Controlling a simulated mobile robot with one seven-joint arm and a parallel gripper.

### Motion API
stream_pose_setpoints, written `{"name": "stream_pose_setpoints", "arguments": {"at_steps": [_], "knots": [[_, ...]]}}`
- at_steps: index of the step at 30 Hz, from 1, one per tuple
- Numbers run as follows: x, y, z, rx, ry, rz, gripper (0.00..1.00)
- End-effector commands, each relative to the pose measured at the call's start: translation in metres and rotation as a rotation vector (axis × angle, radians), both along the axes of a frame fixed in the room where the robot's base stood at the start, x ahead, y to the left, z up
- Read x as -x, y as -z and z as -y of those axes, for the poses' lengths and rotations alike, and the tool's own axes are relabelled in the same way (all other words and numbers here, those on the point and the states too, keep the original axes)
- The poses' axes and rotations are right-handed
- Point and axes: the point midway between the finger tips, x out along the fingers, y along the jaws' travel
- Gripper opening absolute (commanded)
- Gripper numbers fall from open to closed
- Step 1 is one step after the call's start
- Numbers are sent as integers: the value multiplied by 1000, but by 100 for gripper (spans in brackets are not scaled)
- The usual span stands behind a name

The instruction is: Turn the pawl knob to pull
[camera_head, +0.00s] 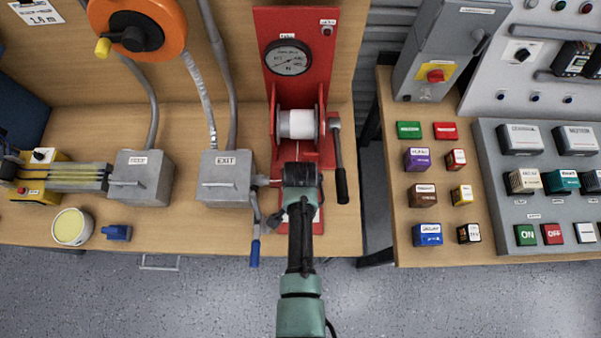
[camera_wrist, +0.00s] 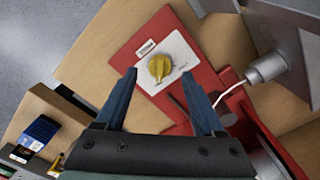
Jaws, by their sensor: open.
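The pawl knob (camera_wrist: 159,68) is yellow and sits on a white plate (camera_wrist: 176,50) on a red base (camera_wrist: 140,48) in the wrist view. Small marks show on the plate, but I cannot read them surely or tell which one the knob points at. My gripper (camera_wrist: 159,78) is open and empty, its two blue fingers apart on either side of the knob in the picture. I cannot tell how far above it they are. In the head view my gripper (camera_head: 301,176) is over the red winch base, and my arm hides the knob.
A red winch stand with a white drum (camera_head: 298,124) and a gauge (camera_head: 288,57) stands behind my gripper. A black-handled crank (camera_head: 340,170) is close on the right. The grey EXIT box (camera_head: 225,178) and a blue-handled lever (camera_head: 255,240) are close on the left.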

Motion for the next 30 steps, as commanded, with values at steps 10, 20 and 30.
{"name": "stream_pose_setpoints", "arguments": {"at_steps": [10, 20, 30], "knots": [[-1, -64, 0, 0, 0, 4, 71], [0, -106, 0, 0, 0, 1, 71], [0, -110, 0, 0, 0, 0, 71]]}}
